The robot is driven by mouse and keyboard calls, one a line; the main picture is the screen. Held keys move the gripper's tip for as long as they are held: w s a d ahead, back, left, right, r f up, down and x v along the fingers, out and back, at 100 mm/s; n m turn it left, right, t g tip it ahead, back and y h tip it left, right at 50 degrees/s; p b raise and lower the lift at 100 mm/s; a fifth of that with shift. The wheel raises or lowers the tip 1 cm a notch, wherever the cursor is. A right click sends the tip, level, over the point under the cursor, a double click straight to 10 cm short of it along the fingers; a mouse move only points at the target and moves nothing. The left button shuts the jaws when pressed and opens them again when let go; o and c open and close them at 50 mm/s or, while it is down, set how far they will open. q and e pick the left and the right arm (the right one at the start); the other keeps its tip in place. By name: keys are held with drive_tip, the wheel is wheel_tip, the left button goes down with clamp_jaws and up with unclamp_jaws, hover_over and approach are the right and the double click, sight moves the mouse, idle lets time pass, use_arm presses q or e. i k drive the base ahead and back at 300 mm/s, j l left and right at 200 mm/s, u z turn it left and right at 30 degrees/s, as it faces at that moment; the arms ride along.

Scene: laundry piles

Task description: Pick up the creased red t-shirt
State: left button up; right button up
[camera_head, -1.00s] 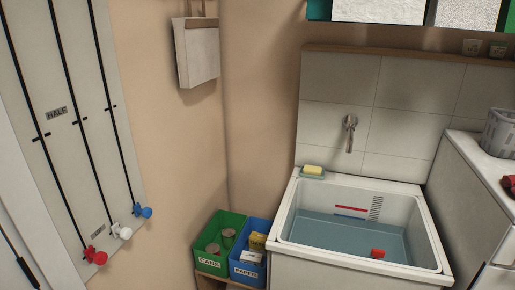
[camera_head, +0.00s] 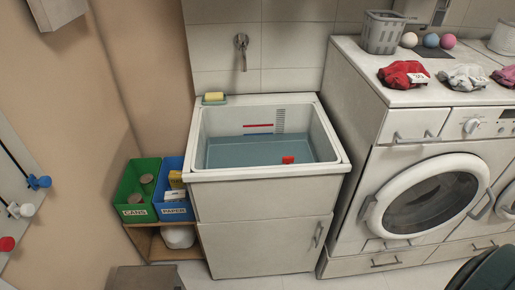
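A crumpled red cloth (camera_head: 403,74), which looks like the creased red t-shirt, lies in a small heap on the white top above the washing machine at the upper right. A small white tag with dark marks sits at its front right side. A white-grey cloth heap (camera_head: 466,77) lies to its right, and a pink one (camera_head: 505,76) is partly cut off by the right edge. Neither of my grippers is in view.
A water-filled sink (camera_head: 340,161) stands left of the washing machine (camera_head: 347,225). A grey basket (camera_head: 382,32) and several balls stand behind the cloths. Green (camera_head: 136,210) and blue (camera_head: 173,213) bins are at left. A dark rounded object (camera_head: 490,272) is at bottom right.

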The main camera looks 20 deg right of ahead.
sight(406, 75)
drive_tip(key=z, duration=1.7)
